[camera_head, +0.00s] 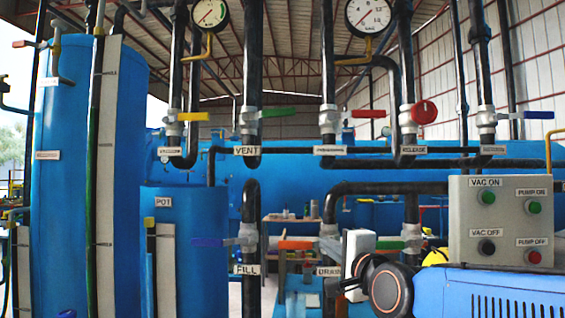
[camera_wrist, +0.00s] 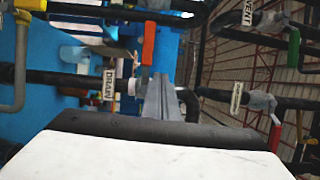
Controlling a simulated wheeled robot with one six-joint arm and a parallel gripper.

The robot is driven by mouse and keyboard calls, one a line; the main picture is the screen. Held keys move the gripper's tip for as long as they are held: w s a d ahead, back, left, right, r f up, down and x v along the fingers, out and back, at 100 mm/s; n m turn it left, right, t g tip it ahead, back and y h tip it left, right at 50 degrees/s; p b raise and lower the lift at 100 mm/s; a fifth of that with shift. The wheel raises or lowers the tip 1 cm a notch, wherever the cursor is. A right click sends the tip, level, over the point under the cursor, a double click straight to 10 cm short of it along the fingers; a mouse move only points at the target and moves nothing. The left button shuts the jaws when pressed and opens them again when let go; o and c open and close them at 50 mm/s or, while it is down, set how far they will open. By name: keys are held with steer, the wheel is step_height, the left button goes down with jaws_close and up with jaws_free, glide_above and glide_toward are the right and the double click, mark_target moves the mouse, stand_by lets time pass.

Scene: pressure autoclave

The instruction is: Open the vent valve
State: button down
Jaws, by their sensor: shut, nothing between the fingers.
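The vent valve's green handle (camera_head: 278,112) sticks out sideways to the right from the vertical pipe, above the VENT label (camera_head: 247,150). In the wrist view the green handle (camera_wrist: 294,47) is at the upper right, near the VENT label (camera_wrist: 247,14). My gripper (camera_wrist: 164,78) shows in the wrist view as two grey fingers pressed together, empty. They point toward the lower pipes near the DRAIN label (camera_wrist: 109,82), well apart from the green handle. In the head view my wrist covers part of the lower pipes; the fingertips cannot be made out there.
Nearby handles are yellow (camera_head: 193,117), red (camera_head: 368,114), blue (camera_head: 207,242) and orange-red (camera_head: 297,244). A red round knob (camera_head: 423,112) sits at the release valve. A grey button box (camera_head: 505,220) stands at right. Pipes crowd the space around the fingers.

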steer(key=w+a+r+m+t, duration=0.1)
steer(key=a+r+m+t, duration=0.1)
steer(key=a+r+m, duration=0.3)
steer(key=w+a+r+m+t, duration=0.2)
steer(key=r+m+t, duration=0.1)
steer(key=r, duration=0.3)
steer(key=m+t+h, duration=0.5)
steer(key=m, duration=0.7)
glide_toward(268, 114)
steer(key=w+d, duration=0.3)
steer(key=w, duration=0.2)
step_height(268, 114, up, 3)
steer(key=shift+d+r, duration=0.15)
